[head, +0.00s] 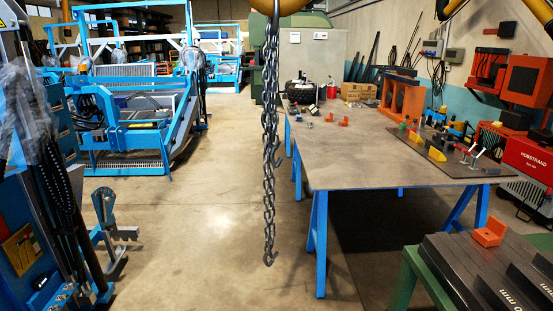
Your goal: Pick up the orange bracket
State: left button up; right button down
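An orange bracket (490,233) sits at the lower right, on the back edge of dark ribbed plates (500,270) on a green stand (425,275). It stands clear of other things there. Two smaller orange pieces, one at the left (328,117) and one at the right (343,121), lie on the far part of the big grey table (375,155). A larger orange angled frame (402,97) stands at that table's back right. I cannot tell which one the task means. Neither of my grippers shows in the head view.
A chain with hooks (269,150) hangs in front of me, left of the table. A dark board (460,155) with clamps lies on the table's right side. Blue machines (130,110) stand at the left. The concrete floor (210,220) between is clear.

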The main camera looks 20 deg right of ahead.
aim_at(493, 234)
jog(key=i+z, duration=0.45)
jog(key=i+j+z, duration=0.1)
jog(key=i+z, duration=0.35)
jog(key=i, duration=0.15)
jog(key=i+j+z, duration=0.3)
jog(key=i+z, duration=0.15)
jog(key=i, duration=0.05)
